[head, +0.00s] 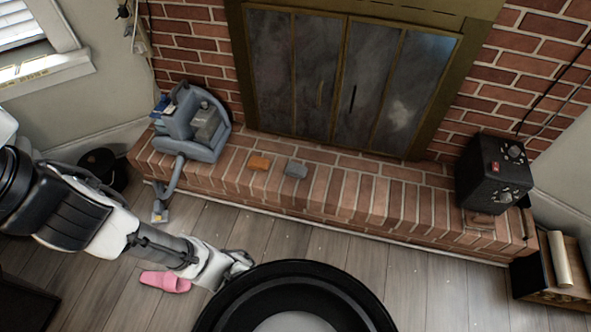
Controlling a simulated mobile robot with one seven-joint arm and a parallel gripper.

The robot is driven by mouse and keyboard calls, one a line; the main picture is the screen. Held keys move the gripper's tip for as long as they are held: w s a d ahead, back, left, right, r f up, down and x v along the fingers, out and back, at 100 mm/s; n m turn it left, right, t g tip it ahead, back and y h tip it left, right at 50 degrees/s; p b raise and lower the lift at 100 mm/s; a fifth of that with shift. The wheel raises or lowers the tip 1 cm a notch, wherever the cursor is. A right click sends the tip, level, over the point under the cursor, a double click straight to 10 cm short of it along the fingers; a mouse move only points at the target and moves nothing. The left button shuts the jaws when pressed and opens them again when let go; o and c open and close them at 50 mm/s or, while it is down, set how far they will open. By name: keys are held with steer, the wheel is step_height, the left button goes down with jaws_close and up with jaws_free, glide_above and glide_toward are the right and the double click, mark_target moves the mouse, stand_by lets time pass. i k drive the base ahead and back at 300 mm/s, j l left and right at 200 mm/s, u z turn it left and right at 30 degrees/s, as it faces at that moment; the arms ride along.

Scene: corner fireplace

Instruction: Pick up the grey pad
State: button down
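The grey pad (296,169) is a small block-like piece lying flat on the brick hearth (350,196), in front of the fireplace doors. An orange-brown pad (259,162) of similar size lies a little to its left, apart from it. My gripper (243,262) is below and left of the grey pad in the picture, over the wooden floor and apart from the pad. Its fingers are small and partly hidden, so I cannot tell if they are open or shut.
A grey cleaning machine (198,122) stands on the hearth's left, its hose reaching the floor. A black box with knobs (495,172) stands at the right end. A pink slipper (165,282) lies below my arm. The hearth between grey pad and black box is clear.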

mark_target(293, 169)
steer(key=i+z, duration=0.2)
steer(key=i, duration=0.55)
steer(key=i+j+z, duration=0.25)
steer(key=i, duration=0.5)
steer(key=i+l, duration=0.05)
steer(key=l, duration=0.05)
